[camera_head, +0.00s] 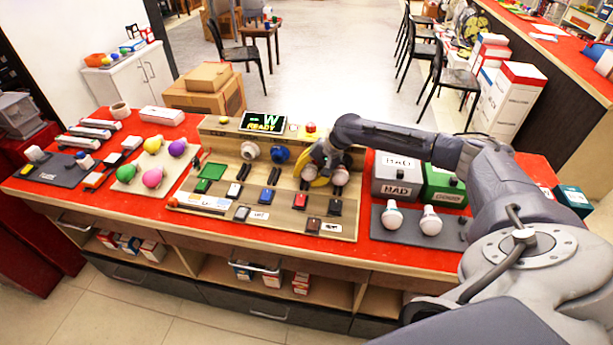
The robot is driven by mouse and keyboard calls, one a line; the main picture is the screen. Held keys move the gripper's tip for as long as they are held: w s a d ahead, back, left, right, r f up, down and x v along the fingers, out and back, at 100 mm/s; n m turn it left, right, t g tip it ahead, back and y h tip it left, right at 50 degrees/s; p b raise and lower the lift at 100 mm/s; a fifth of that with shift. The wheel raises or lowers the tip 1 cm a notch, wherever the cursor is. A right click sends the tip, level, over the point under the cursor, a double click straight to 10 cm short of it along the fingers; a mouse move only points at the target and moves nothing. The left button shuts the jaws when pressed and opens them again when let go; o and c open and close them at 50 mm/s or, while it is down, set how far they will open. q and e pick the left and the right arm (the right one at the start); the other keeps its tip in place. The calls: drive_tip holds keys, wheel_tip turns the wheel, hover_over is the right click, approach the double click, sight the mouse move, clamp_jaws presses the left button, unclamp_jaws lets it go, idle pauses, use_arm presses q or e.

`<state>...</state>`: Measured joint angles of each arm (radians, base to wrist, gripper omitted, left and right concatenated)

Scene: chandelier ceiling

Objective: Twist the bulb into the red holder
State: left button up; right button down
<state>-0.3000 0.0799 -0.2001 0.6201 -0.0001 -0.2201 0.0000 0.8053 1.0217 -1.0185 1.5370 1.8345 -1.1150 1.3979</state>
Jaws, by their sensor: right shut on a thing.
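My right gripper (323,177) reaches in from the right over the wooden panel (203,167), at the right end of its row of round sockets. It is shut on a bulb, mostly hidden by the fingers. A white socket (250,151) and a blue socket (280,154) stand left of the gripper. I cannot make out the red holder; the gripper and arm cover that part of the panel. My left gripper is not in view.
Two white bulbs (430,221) stand on a dark mat at right, before a grey box (395,176) and a green box (441,188). A display (263,122) reads "W READY". Coloured bulbs (152,177) stand on a left board. Switches (300,201) crowd the panel's front.

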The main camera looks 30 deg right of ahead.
drive_tip(key=shift+w+a+r+t+y, duration=0.4)
drive_tip(key=shift+a+r+t+y, duration=0.1)
drive_tip(key=shift+r, duration=0.1)
drive_tip(key=c, duration=1.1)
unclamp_jaws()
drive_tip(key=o, duration=0.4)
drive_tip(key=shift+w+a+f, duration=0.1)
drive_tip(key=shift+a, duration=0.05)
drive_tip(key=shift+o, duration=0.5)
drive_tip(key=shift+f, duration=0.2)
